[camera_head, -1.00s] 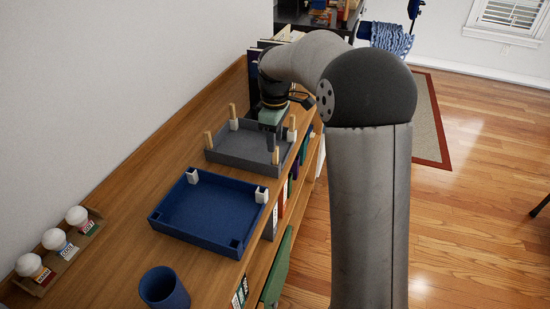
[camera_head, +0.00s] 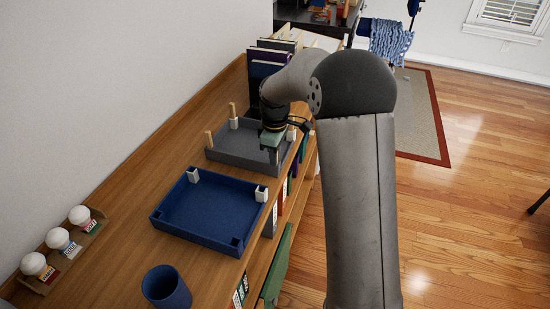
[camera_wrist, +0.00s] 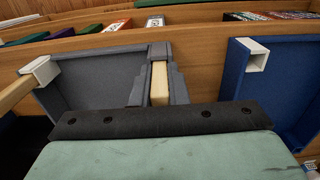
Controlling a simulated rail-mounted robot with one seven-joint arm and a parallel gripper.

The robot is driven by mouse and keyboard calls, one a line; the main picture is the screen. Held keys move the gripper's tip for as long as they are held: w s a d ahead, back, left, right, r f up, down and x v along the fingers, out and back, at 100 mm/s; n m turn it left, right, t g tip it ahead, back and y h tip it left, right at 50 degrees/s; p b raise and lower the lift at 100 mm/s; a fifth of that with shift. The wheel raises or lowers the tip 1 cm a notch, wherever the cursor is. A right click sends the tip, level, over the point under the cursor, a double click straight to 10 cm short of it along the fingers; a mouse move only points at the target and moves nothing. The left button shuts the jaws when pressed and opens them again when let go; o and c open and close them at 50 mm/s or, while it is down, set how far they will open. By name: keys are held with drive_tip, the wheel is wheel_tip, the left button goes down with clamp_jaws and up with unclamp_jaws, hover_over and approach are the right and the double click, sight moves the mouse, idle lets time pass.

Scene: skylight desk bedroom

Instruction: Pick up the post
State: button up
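A pale wooden post (camera_wrist: 159,84) is at the near-right corner of the grey tray (camera_wrist: 92,80). In the wrist view my gripper (camera_wrist: 158,92) has one dark finger on each side of the post, both appearing to touch it. In the head view my gripper (camera_head: 273,150) is over that corner and hides this post. Other wooden posts stand at the grey tray's (camera_head: 225,160) far corner (camera_head: 232,109) and left corner (camera_head: 209,139). A further white socket (camera_head: 291,134) shows at its right corner, partly behind my gripper.
A blue tray (camera_head: 208,237) with white and dark corner sockets lies nearer on the wooden shelf top. A blue cup (camera_head: 166,287) and a rack of white-capped jars (camera_head: 59,239) stand nearer. Books (camera_head: 265,62) stand behind the grey tray. The wall borders the left side.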

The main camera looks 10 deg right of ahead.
drive_tip(key=shift+r, duration=0.15)
clamp_jaws()
drive_tip(key=shift+r, duration=0.65)
drive_tip(key=s+r+b, duration=0.4)
drive_tip(key=s+r, duration=0.7)
drive_tip(key=s, duration=0.3)
drive_tip(key=w+f+m, duration=0.4)
drive_tip(key=w, duration=0.2)
drive_tip(key=w+f+m, duration=0.3)
drive_tip(key=w+f, duration=0.1)
drive_tip(key=w, duration=0.3)
drive_tip(key=w+f+m, duration=0.4)
drive_tip(key=w, duration=0.3)
drive_tip(key=shift+w+f+m, duration=0.15)
drive_tip(key=shift+f+m, duration=0.05)
drive_tip(key=shift+m, duration=0.1)
